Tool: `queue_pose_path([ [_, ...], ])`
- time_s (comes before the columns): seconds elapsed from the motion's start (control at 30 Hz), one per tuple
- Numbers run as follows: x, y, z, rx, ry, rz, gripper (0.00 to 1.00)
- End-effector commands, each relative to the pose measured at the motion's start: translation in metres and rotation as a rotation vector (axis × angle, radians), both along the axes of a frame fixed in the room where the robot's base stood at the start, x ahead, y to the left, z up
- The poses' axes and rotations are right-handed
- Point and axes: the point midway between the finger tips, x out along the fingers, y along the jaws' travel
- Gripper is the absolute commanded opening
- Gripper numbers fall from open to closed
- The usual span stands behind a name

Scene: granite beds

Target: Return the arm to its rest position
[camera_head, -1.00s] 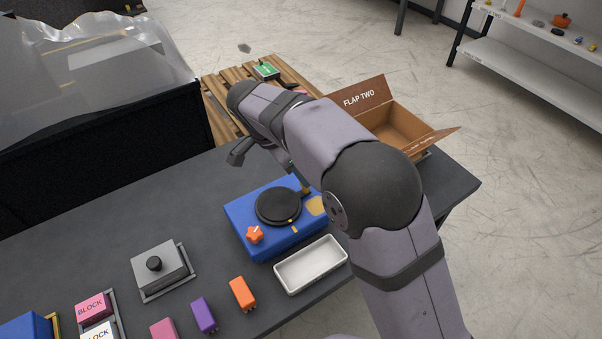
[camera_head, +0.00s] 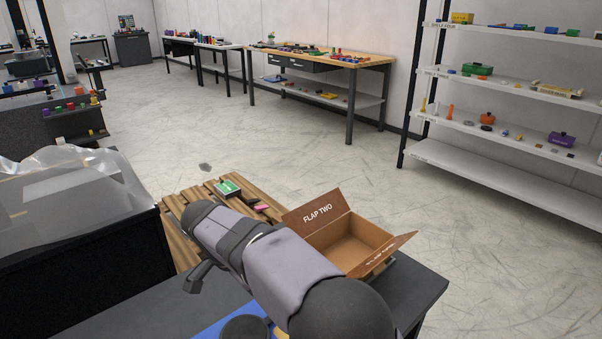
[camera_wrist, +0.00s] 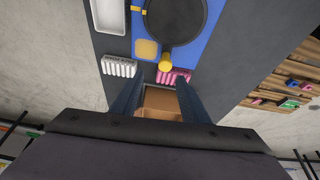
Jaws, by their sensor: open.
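My arm reaches out over the dark bench, bent at a large dark joint, in the head view. My gripper (camera_head: 194,280) shows there only in part, beyond the bench's near portion. In the wrist view my gripper (camera_wrist: 157,98) has its two dark blue fingers apart, with nothing held between them. The brown cardboard of a box shows in the gap, and a pink ribbed block (camera_wrist: 174,76) lies just past the fingertips. The bench (camera_wrist: 112,45) lies beyond the fingers.
An open carton marked FLAP TWO (camera_head: 352,248) stands right of my arm. A wooden pallet (camera_head: 180,222) holds a green item (camera_head: 228,187). A black bin with clear film (camera_head: 80,240) stands left. A blue unit (camera_head: 215,325) is partly hidden by my arm. Shelves (camera_head: 500,180) stand far right.

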Motion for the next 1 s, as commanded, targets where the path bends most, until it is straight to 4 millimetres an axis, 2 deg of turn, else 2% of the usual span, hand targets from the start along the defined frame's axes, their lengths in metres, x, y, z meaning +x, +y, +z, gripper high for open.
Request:
queue_pose_path([
  [0.17,-0.004,-0.054,-0.009,-0.005,0.093,0.097,0.41],
  [0.27,-0.014,-0.096,-0.018,0.004,0.166,0.185,0.41],
  [0.4,-0.042,-0.155,-0.034,0.038,0.255,0.322,0.41],
  [0.5,-0.070,-0.192,-0.047,0.069,0.301,0.420,0.41],
  [0.6,-0.099,-0.221,-0.060,0.099,0.328,0.507,0.41],
  [0.8,-0.149,-0.255,-0.081,0.140,0.347,0.637,0.41],
  [1.0,-0.194,-0.273,-0.099,0.165,0.347,0.732,0.41],
])
